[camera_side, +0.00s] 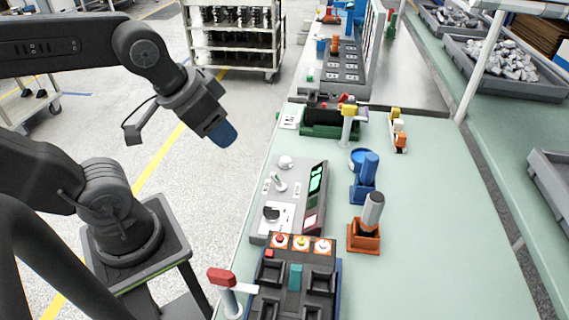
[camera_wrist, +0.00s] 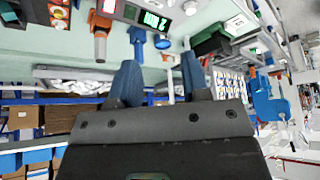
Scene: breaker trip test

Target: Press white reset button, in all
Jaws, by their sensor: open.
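A grey tester box (camera_side: 313,161) stands on the pale green bench, with a lit green display (camera_side: 316,178) and a red-and-white lit patch below it. A white round knob or button (camera_side: 286,161) is on its far end; I cannot tell if this is the white reset button. A small white lever (camera_side: 278,182) is nearer. A fixture in front (camera_side: 268,296) has several round coloured buttons (camera_side: 301,243) on its back strip. My gripper (camera_side: 222,134) is open and empty, raised left of the tester, apart from everything. Its blue fingers show in the wrist view (camera_wrist: 162,75), with the display (camera_wrist: 152,20) beyond.
Right of the tester stand a blue holder (camera_side: 363,190) and an orange holder (camera_side: 364,237) with an upright grey-topped tool. A green-based fixture (camera_side: 330,120) is behind. A red-topped post (camera_side: 222,279) stands at front left. The bench's right side is clear.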

